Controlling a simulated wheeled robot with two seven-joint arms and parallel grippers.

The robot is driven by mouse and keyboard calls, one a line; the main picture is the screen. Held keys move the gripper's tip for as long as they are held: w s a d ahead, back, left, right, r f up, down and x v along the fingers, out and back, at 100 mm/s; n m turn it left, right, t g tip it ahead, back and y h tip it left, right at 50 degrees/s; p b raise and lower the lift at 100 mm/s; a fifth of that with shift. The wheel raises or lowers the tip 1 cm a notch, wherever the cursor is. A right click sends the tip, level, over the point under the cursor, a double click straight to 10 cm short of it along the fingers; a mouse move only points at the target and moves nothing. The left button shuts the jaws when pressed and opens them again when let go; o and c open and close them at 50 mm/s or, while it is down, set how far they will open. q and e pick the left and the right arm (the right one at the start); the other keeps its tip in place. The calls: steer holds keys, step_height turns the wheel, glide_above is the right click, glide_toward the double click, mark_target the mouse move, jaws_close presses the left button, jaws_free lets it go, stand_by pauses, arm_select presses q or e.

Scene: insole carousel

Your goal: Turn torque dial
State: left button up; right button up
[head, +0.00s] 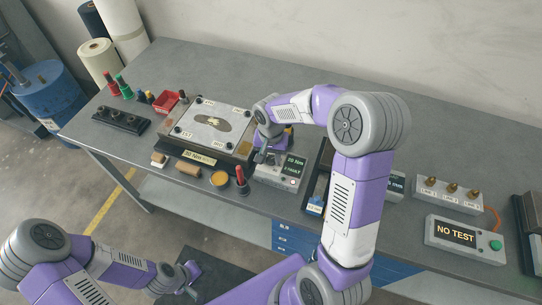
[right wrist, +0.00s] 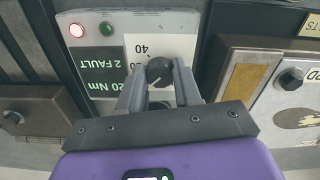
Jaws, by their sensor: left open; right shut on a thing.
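The black round torque dial (right wrist: 158,69) sits on a light grey control box (right wrist: 185,45), with scale numbers beside it, upside down in the right wrist view. My right gripper (right wrist: 158,80) is shut on the dial, one finger on each side. My left gripper (head: 191,279) is open and empty, in front of the bench.
The insole fixture (head: 180,148) stands left of the box, with a red-handled tool (head: 241,180) and an amber puck (head: 220,180) in front. A dark tray (head: 313,195) stands close on the right. A NO TEST box (head: 465,239) is further right. The bench back is clear.

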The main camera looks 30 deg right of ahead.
mark_target(271, 159)
steer(key=shift+n, duration=0.3)
steer(key=n+p, duration=0.1)
steer(key=n, duration=0.2)
steer(key=shift+n, duration=0.3)
steer(key=shift+d+n+p, duration=0.1)
steer(key=shift+n+p, duration=0.55)
steer(key=shift+n, duration=1.65)
steer(key=o, duration=1)
steer(key=shift+o, duration=0.2)
step_height(271, 159, up, 8)
steer(key=shift+f+p, duration=0.2)
steer(key=shift+p, duration=0.5)
